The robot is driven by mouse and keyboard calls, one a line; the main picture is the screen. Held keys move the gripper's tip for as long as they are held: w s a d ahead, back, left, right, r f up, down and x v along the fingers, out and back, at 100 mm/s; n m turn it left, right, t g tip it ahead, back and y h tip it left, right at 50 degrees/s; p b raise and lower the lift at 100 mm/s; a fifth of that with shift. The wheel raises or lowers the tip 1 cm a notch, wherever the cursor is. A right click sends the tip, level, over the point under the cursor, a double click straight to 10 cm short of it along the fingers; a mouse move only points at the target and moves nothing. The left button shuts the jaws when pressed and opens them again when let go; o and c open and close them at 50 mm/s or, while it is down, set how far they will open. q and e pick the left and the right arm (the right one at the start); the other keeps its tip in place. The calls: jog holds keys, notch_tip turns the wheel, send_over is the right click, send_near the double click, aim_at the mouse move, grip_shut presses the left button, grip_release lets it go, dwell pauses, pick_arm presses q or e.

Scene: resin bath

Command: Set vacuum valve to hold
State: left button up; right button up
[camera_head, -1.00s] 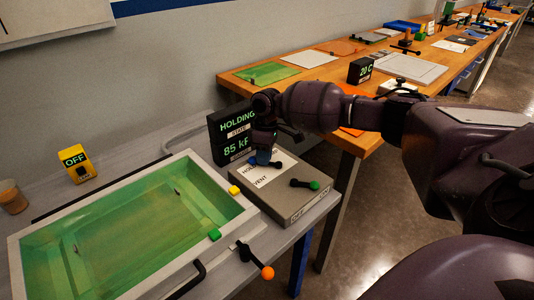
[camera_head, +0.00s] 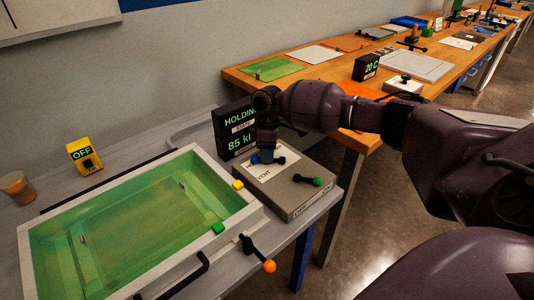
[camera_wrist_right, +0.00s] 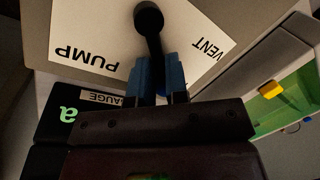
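The vacuum valve's black lever (camera_wrist_right: 154,45) stands on a grey box (camera_head: 297,197) with a white label plate (camera_head: 272,173). In the right wrist view the plate reads PUMP and VENT; its part under the gripper is hidden. My right gripper (camera_wrist_right: 159,80) is down at the valve, its blue fingers on either side of the lever. I cannot tell whether they press on it. The gripper also shows in the head view (camera_head: 266,157). A black display (camera_head: 235,130) behind reads HOLDING and 85, with the unit partly hidden. My left gripper is out of view.
A green-lined bath (camera_head: 135,225) stands left of the box. A yellow OFF switch (camera_head: 84,157) and a cup (camera_head: 17,186) stand behind the bath.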

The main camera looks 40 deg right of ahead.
jog(key=o, duration=0.4)
jog(key=shift+w+d+r+p, duration=0.25)
jog(key=shift+r, duration=1.5)
jog(key=shift+w+d+r+p, duration=0.2)
jog(key=shift+w+r+p, duration=0.1)
jog(key=shift+r, duration=1.5)
jog(key=shift+w+d+r+p, duration=0.2)
jog(key=shift+w+d+r, duration=0.05)
jog(key=shift+r, duration=1.5)
